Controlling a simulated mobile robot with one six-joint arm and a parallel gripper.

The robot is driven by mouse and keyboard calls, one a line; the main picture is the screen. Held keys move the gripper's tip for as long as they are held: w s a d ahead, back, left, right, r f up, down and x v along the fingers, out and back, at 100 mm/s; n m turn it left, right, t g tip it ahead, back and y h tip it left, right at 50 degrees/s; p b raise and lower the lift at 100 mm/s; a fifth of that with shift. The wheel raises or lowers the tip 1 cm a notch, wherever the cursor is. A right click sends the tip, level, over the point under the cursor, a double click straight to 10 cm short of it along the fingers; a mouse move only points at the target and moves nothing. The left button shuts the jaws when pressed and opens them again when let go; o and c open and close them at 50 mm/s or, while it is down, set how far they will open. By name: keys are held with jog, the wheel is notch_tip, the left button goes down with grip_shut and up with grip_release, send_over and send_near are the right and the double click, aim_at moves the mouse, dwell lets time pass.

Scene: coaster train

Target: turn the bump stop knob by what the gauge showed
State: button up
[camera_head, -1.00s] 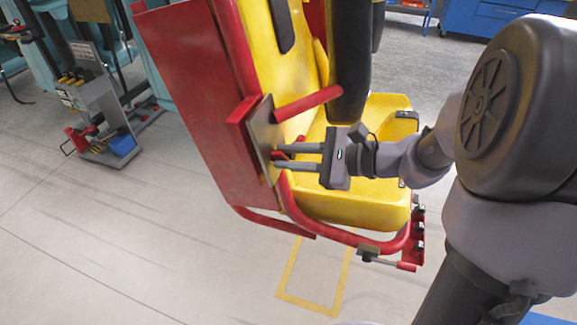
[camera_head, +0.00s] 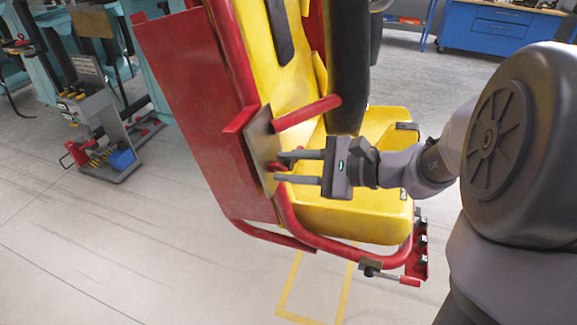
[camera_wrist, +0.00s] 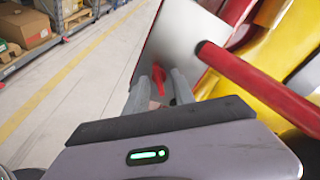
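The bump stop knob is a small red handle (camera_head: 275,166) on a grey metal plate (camera_head: 261,140) at the side of the yellow and red coaster seat. It also shows in the wrist view (camera_wrist: 158,79), in front of the plate (camera_wrist: 182,40). My gripper (camera_head: 278,167) is open, with its two fingers pointing at the plate. In the wrist view its fingertips (camera_wrist: 159,84) stand on either side of the red knob, with a gap visible on each side. Whether the fingertips touch the plate I cannot tell. No gauge is readable here.
A red bar (camera_head: 307,113) sticks out just above my gripper and shows close by in the wrist view (camera_wrist: 255,75). The yellow seat (camera_head: 345,215) lies below my wrist. A grey cart (camera_head: 105,130) stands at the left. The floor at the lower left is clear.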

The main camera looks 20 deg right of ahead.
dwell(0.3)
jog(key=p+v, duration=0.4)
jog(key=v, duration=1.3)
jog(key=shift+r+p, duration=0.2)
jog(key=shift+p, duration=0.15)
jog(key=shift+s+d, duration=0.1)
jog(key=shift+d, duration=0.05)
